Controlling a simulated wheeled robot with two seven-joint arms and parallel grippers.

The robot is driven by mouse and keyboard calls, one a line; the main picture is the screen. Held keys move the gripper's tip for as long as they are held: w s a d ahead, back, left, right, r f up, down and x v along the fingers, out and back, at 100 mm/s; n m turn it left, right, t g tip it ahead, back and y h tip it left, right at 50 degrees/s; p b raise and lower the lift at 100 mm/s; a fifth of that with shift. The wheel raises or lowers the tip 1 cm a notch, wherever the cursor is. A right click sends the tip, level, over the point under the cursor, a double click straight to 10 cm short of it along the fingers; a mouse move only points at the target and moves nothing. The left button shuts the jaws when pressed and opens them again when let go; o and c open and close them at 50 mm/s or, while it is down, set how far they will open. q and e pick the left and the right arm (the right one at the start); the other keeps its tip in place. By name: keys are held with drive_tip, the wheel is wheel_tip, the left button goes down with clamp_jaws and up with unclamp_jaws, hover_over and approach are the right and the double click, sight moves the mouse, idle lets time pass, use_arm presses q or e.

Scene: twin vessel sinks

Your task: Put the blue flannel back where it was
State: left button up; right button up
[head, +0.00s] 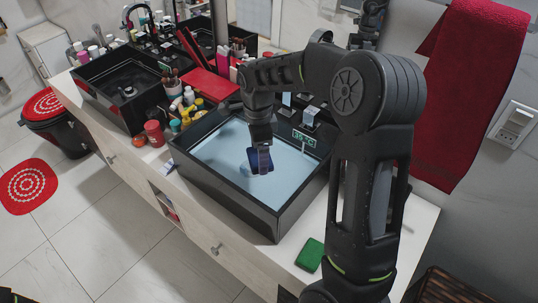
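A small dark blue piece, which looks like the blue flannel (254,157), is at the fingertips of my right gripper (262,148). The gripper points down over the near vessel sink (205,180), and its fingers look closed on the flannel. The sink is black and square, with pale blue water or a pale blue floor inside. The flannel hangs over or in it; I cannot tell whether it touches the surface. My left gripper is not in view.
A green folded cloth or sponge (310,254) lies on the counter (225,230) right of the sink. Bottles and jars crowd between it and the far sink (125,88). A red towel (470,85) hangs at the right. A red-lidded bin (45,105) stands left.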

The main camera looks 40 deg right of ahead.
drive_tip(key=a+n, duration=0.2)
drive_tip(key=n, duration=0.1)
drive_tip(key=w+a+n, duration=0.1)
drive_tip(key=a+n, duration=0.1)
drive_tip(key=n, duration=0.1)
drive_tip(key=w+a+f+n+b, duration=0.1)
drive_tip(key=a+n, duration=0.1)
drive_tip(key=n, duration=0.1)
drive_tip(key=shift+a+n, duration=0.25)
drive_tip(key=shift+n, duration=0.15)
drive_tip(key=w+a+n+b, duration=0.1)
drive_tip(key=a+n, duration=0.5)
drive_tip(key=n, duration=0.4)
drive_tip(key=shift+a+f+n, duration=0.2)
drive_tip(key=shift+a+n, duration=0.1)
drive_tip(key=shift+a, duration=0.05)
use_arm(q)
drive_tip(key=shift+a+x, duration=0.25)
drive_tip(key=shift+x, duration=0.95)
use_arm(e)
drive_tip(key=shift+a+n, duration=0.6)
drive_tip(key=shift+n, duration=0.4)
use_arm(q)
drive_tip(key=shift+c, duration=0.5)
